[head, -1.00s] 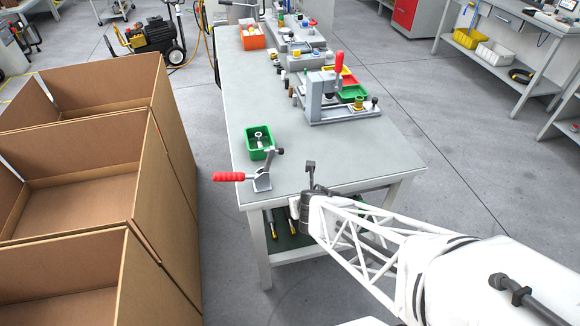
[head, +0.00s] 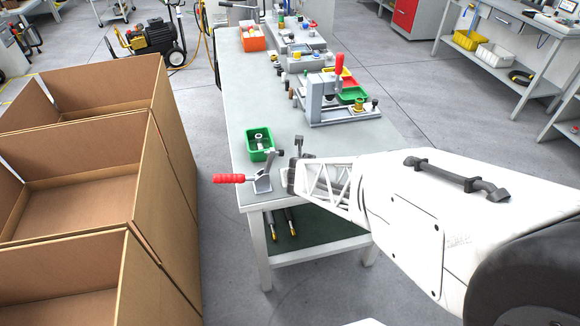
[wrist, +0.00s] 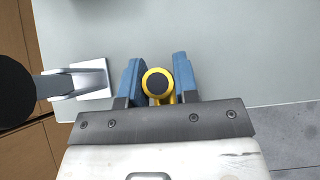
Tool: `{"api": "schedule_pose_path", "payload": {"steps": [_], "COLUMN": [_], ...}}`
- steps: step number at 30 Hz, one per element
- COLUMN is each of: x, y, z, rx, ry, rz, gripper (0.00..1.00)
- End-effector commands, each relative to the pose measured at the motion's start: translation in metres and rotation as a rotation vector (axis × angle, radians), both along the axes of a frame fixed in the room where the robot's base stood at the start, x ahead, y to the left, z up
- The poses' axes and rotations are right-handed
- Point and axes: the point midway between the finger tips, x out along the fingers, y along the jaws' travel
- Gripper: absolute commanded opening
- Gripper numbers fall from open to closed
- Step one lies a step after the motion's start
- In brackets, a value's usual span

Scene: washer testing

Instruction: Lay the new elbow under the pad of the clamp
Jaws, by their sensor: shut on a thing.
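My gripper (wrist: 158,80) is shut on the elbow (wrist: 158,82), whose yellow body and round dark end show between the blue fingers in the wrist view. In the head view my gripper (head: 289,178) is just right of the clamp (head: 262,184) at the near end of the bench; the elbow cannot be made out there. The clamp has a red handle (head: 229,178) lying out to the left and a raised arm with a dark pad (head: 280,152). In the wrist view the clamp's pale base (wrist: 92,80) is left of the fingers, apart from the elbow.
A green bin (head: 258,144) with a part in it stands just behind the clamp. A grey test fixture (head: 325,105) with a red handle stands farther back. The grey bench top (head: 245,100) is clear between them. Cardboard boxes (head: 150,180) stand left of the bench.

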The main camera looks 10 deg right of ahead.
Motion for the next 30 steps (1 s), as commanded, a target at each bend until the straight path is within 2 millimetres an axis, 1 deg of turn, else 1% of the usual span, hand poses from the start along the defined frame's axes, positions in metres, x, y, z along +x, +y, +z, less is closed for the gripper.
{"api": "schedule_pose_path", "payload": {"steps": [3,17,20,30], "x": [0.004,0.006,0.010,0.035], "y": [0.000,0.000,0.000,0.000], "z": [0.001,0.000,0.000,0.000], "rx": [0.000,0.001,0.001,0.001], "ry": [-0.001,-0.001,0.000,-0.001], "rz": [0.000,-0.001,-0.001,-0.001], "gripper": [0.00,0.00,0.00,0.00]}}
